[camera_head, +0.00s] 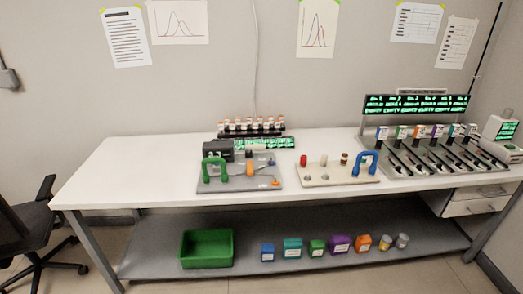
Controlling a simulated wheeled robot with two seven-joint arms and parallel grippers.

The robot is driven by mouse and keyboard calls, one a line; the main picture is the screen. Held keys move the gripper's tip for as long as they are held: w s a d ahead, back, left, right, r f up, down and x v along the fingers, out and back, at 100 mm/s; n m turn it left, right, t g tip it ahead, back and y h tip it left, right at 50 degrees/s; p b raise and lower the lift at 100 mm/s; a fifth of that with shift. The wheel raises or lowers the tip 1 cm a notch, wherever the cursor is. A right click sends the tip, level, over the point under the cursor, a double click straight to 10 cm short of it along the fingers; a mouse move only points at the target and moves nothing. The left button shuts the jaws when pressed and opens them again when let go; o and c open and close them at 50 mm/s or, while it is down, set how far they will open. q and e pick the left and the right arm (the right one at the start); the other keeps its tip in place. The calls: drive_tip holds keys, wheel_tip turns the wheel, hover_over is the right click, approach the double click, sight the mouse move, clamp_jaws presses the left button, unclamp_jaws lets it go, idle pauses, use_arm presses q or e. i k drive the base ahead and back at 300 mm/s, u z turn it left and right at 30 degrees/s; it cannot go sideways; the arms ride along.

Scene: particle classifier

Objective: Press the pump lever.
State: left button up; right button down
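No part marked as a pump lever can be read at this size. A grey board (240,187) near the table's front edge carries a green U-shaped handle (215,169), an upright orange part (250,168) and a small orange piece at its right corner. A pale board (335,178) to its right carries a red-topped part (303,160), a brown-topped part (344,158) and a blue arched handle (366,163). Which of these is the pump lever, I cannot tell. Neither of my grippers is in view.
The white table (120,175) is clear at its left. Behind the boards stand a rack of vials (250,127) and a green display. A station with several slots (440,150) fills the right. A green bin (207,249) and small containers sit on the lower shelf. A chair (30,235) stands left.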

sight(250, 147)
drive_tip(key=u, duration=0.35)
drive_tip(key=i, duration=1.4)
drive_tip(key=u, duration=0.1)
